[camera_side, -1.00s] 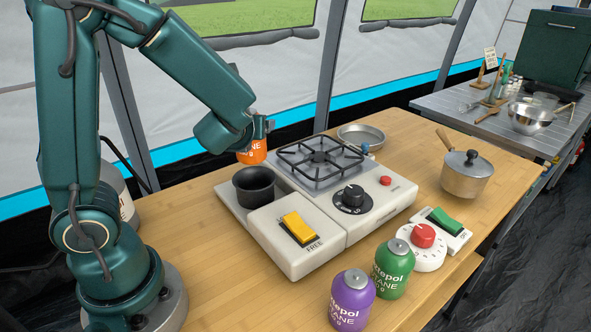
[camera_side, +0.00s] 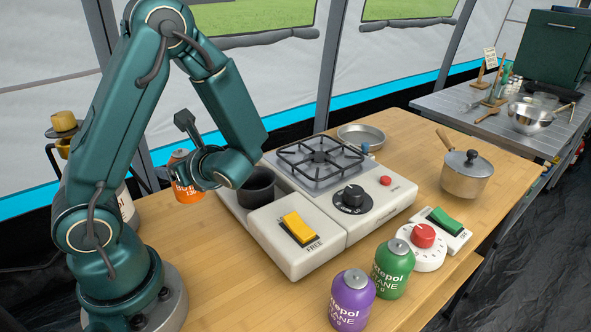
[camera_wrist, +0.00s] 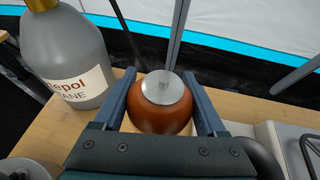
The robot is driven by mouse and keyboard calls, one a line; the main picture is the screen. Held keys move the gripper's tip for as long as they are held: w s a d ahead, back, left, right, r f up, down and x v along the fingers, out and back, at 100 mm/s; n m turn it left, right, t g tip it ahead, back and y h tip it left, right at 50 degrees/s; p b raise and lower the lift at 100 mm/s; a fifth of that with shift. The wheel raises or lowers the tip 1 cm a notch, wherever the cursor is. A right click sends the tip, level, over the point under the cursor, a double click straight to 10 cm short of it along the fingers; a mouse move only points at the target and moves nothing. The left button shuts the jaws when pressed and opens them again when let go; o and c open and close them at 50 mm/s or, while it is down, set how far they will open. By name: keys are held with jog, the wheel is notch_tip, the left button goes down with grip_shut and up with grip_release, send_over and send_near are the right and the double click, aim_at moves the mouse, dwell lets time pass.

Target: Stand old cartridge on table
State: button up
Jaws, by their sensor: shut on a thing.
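The old cartridge is an orange canister (camera_side: 187,192) with a metal top, left of the stove in the side view and partly hidden by my wrist. In the wrist view the cartridge (camera_wrist: 160,122) sits between the two fingers of my gripper (camera_wrist: 159,88), which is shut on it. It looks upright. Its base is low, at or just above the wooden table (camera_side: 215,245); I cannot tell whether it touches.
The stove (camera_side: 330,205) with its black cup-shaped holder (camera_side: 257,187) stands right of the cartridge. A large grey gas bottle (camera_wrist: 65,50) is close on the left. Purple (camera_side: 352,300) and green (camera_side: 394,268) cartridges stand at the front. A lidded pot (camera_side: 466,175) is at the right.

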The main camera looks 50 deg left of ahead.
aim_at(185, 190)
jog(key=shift+f, duration=3.15)
jog(key=shift+f, duration=0.15)
jog(key=o, duration=1.5)
jog(key=shift+o, duration=0.2)
